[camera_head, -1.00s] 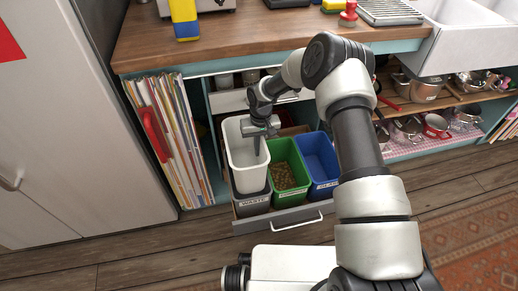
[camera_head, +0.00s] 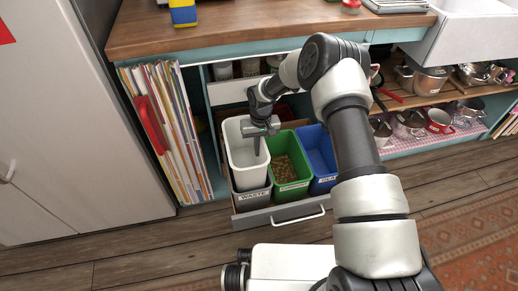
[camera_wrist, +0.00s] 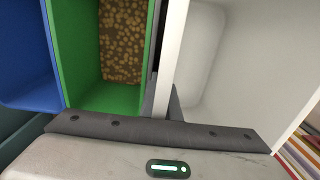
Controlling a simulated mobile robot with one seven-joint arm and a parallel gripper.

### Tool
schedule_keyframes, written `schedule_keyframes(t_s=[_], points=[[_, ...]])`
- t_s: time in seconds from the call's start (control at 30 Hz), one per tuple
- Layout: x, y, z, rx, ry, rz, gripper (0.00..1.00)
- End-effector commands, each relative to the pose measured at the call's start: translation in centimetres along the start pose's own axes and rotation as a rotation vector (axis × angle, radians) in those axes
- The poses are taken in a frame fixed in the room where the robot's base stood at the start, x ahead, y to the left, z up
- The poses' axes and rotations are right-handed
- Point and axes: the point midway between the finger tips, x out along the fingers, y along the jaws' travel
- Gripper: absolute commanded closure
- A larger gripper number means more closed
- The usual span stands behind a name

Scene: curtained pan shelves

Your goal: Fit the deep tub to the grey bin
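The deep tub (camera_head: 243,152) is white, upright and empty, and stands at the grey bin marked WASTE (camera_head: 254,196), left of the green bin. Its lower end overlaps the bin's mouth, and much of its wall shows above the bin's rim. How deep it sits inside is hidden. My gripper (camera_head: 259,146) is at the tub's right wall, pointing down. In the wrist view the tub (camera_wrist: 225,75) fills the right side, and my gripper (camera_wrist: 168,100) is closed on its wall, with one finger inside and the other mostly hidden.
A green bin (camera_head: 288,160) with brown pellets and a blue bin (camera_head: 316,150) stand to the right in the same pulled-out drawer (camera_head: 287,213). Upright folders (camera_head: 170,130) are at the left. The wooden counter (camera_head: 240,30) overhangs behind. Pans (camera_head: 430,78) fill shelves at right.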

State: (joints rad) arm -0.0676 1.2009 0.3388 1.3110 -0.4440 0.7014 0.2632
Motion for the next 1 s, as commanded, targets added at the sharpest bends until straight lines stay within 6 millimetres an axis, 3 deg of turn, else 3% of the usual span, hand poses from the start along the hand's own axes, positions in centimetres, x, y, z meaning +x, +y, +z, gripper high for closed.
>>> schedule_keyframes(t_s=[0.3,0.43,0.73,0.87,1.0], points=[[0.1,0.0,0.0,0.0,0.0,0.0,1.0],[0.1,0.0,0.0,0.0,0.0,0.0,0.78],[0.0,0.0,0.0,0.0,0.0,0.0,0.76],[-1.1,0.0,-0.1,0.0,0.002,0.0,0.76],[-3.8,0.0,-0.1,0.001,0.004,0.0,0.76]])
